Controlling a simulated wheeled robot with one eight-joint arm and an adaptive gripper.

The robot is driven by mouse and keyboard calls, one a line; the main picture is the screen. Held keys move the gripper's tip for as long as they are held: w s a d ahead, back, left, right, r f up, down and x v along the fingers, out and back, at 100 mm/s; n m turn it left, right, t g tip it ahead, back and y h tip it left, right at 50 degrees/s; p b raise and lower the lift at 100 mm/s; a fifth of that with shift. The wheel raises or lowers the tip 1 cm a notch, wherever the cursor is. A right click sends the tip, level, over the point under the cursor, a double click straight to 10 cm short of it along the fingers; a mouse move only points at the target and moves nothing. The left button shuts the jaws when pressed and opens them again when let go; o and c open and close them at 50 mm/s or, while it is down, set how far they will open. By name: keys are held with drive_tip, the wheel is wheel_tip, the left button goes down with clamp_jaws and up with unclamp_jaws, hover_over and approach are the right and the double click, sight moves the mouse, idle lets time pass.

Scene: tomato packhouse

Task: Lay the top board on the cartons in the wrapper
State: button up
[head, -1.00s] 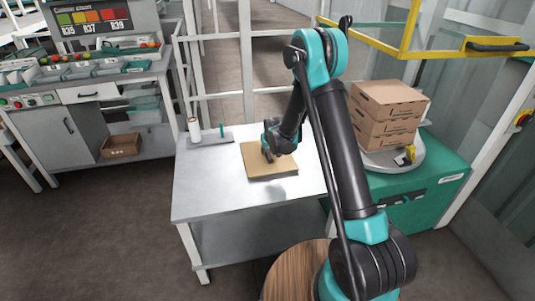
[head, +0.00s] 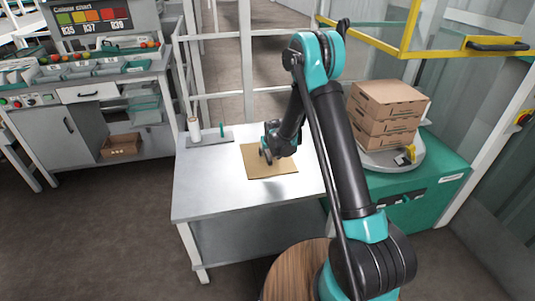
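A thin tan board (head: 279,170) lies flat on the white worktable, near its middle. My gripper (head: 266,156) is low over the far left part of the board, pointing down, with its fingertips at or just above the surface. I cannot tell whether it touches or grips the board. A stack of brown cartons (head: 389,110) stands on the round grey turntable of the green wrapper (head: 425,205) at the right. The top of the upper carton shows no separate board that I can make out.
The white table (head: 205,195) is clear at its front and left. A white roll (head: 194,128) and a small teal post stand at its back left. A yellow-framed guard (head: 408,30) rises above the wrapper. A sorting bench stands far left.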

drive_tip(key=v, duration=1.2)
